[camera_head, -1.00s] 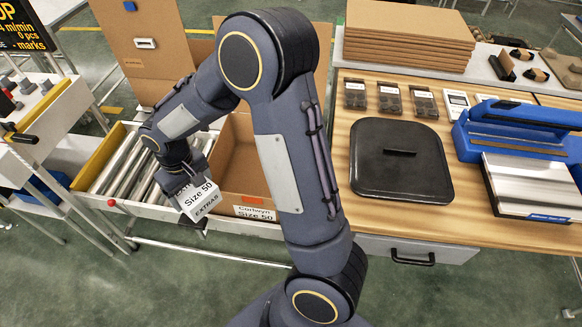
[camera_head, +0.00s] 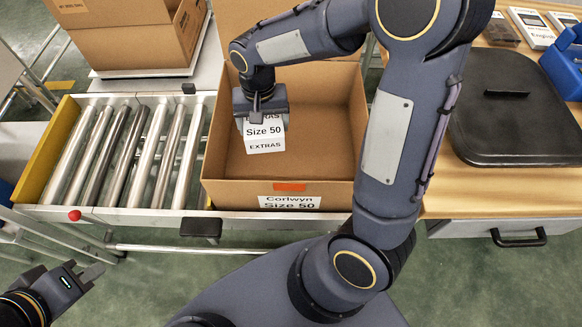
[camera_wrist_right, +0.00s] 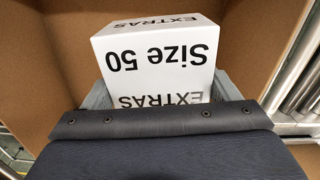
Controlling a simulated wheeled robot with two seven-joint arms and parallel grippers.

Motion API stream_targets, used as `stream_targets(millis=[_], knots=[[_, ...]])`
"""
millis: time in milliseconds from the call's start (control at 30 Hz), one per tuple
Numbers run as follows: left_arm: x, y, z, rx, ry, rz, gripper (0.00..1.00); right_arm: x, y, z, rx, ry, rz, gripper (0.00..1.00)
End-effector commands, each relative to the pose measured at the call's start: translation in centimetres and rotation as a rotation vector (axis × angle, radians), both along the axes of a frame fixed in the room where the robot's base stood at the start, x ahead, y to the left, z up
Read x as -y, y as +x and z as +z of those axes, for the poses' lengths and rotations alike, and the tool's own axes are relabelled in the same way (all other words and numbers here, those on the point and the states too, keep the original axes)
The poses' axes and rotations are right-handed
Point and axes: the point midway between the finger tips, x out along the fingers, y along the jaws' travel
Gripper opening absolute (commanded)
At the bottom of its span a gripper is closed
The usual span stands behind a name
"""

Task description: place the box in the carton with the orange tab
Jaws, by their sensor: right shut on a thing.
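The white box (camera_head: 264,134), printed "Size 50" and "EXTRAS", is held by my right gripper (camera_head: 261,112). In the right wrist view the box (camera_wrist_right: 158,65) sits between the finger pads, with brown cardboard behind it. The open carton with the orange tab (camera_head: 290,187) stands at the right end of the rollers, labelled "Corlwyn Size 50". The box hangs over the carton's opening, apart from the front wall; I cannot tell how far it is above the floor. My left gripper (camera_head: 88,274) is at the lower left, away from the carton; its finger gap is unclear.
Roller conveyor (camera_head: 145,150) lies left of the carton, with a yellow side rail (camera_head: 48,150). Another open carton (camera_head: 130,45) stands behind the rollers. A wooden table with a black lid (camera_head: 510,110) is on the right. My right arm crosses above the carton's right side.

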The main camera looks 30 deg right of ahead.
Motion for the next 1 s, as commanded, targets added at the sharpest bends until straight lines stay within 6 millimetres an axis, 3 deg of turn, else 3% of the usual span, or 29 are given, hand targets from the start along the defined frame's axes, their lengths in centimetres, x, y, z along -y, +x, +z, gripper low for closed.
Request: stream_targets(millis=[33, 200, 433, 600, 867, 1000], knots=[[0.0, 0.0, -3.0, 0.0, 0.0, 0.0, 0.0, -0.1, -0.2, -2.7, 0.001, 0.001, -0.022, 0.53], [0.0, 0.0, -6.0, 0.001, 0.0, 0.0, 0.0, -0.2, -0.7, -5.1, 0.002, 0.0, -0.092, 0.53], [0.0, 0.0, -7.5, 0.001, 0.0, 0.0, 0.0, -0.3, -1.0, -6.8, 0.0, -0.001, -0.129, 0.53], [0.0, 0.0, -8.6, 0.001, 0.0, 0.0, 0.0, -0.3, -1.0, -9.7, -0.004, -0.002, -0.132, 0.53], [0.0, 0.0, -9.3, 0.001, 0.0, 0.0, 0.0, -0.2, -1.0, -11.9, -0.002, -0.001, -0.131, 0.53], [0.0, 0.0, -10.4, 0.0, 0.0, 0.0, 0.0, -0.2, -1.0, -14.3, -0.003, -0.002, -0.13, 0.53]])
